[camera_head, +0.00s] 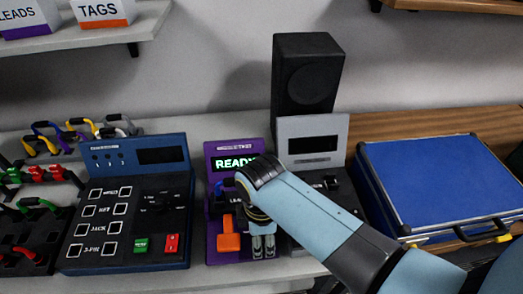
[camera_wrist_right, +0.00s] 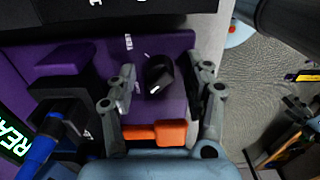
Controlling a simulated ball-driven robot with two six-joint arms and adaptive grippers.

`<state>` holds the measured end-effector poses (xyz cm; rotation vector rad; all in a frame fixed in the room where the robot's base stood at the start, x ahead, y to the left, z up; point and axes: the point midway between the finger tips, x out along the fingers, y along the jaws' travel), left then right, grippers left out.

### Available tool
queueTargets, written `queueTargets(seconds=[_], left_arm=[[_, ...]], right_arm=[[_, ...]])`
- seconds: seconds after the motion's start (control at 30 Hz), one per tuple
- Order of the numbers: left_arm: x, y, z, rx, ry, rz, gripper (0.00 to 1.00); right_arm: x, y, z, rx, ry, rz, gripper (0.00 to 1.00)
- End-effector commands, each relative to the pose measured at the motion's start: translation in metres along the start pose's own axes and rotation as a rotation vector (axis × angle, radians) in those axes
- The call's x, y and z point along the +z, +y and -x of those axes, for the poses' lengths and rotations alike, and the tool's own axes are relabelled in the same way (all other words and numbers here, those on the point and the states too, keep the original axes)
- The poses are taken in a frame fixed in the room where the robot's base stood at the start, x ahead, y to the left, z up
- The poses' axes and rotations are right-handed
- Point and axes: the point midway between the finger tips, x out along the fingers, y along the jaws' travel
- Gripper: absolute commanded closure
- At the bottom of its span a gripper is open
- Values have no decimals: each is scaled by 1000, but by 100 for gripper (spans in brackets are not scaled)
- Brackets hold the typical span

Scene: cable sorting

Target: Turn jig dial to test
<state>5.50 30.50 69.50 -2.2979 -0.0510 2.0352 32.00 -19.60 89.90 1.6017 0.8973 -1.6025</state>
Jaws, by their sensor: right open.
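The purple jig (camera_head: 225,152) stands upright on the bench; its display reads READY in green. An orange lever (camera_head: 229,240) sits on its lower front and also shows in the right wrist view (camera_wrist_right: 155,132). The jig's black dial (camera_wrist_right: 160,75) shows in the right wrist view, on the purple panel; my arm hides it in the head view. My right gripper (camera_head: 263,246) is open at the jig's right side. In the wrist view its fingers (camera_wrist_right: 165,85) stand on either side of the dial, with no clear contact. I cannot read the dial's setting surely. My left gripper is out of view.
A blue-and-black test panel (camera_head: 131,200) stands left of the jig, with coloured cables (camera_head: 80,130) farther left. A grey-faced unit (camera_head: 313,125) is close on the right, a black speaker (camera_head: 307,75) behind, and a blue case (camera_head: 435,180) at far right.

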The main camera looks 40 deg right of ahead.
Motion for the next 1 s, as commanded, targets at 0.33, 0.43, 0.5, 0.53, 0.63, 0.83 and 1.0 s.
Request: queueTargets(seconds=[0.33, 0.43, 0.5, 0.53, 0.63, 0.83, 1.0], left_arm=[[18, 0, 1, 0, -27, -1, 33], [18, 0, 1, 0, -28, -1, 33], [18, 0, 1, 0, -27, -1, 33], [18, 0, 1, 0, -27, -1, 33], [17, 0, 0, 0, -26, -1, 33], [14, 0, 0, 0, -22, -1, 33], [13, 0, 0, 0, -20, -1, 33]], right_arm=[[0, 0, 0, 0, -1, 0, 80], [0, 0, 0, 0, -1, 0, 93], [0, 0, 0, 0, 0, 0, 100], [0, 0, 0, 0, 0, 0, 100], [0, 0, 0, 0, -1, -2, 100], [0, 0, 0, -1, 0, -42, 100], [0, 0, 0, -1, -1, -131, 100]])
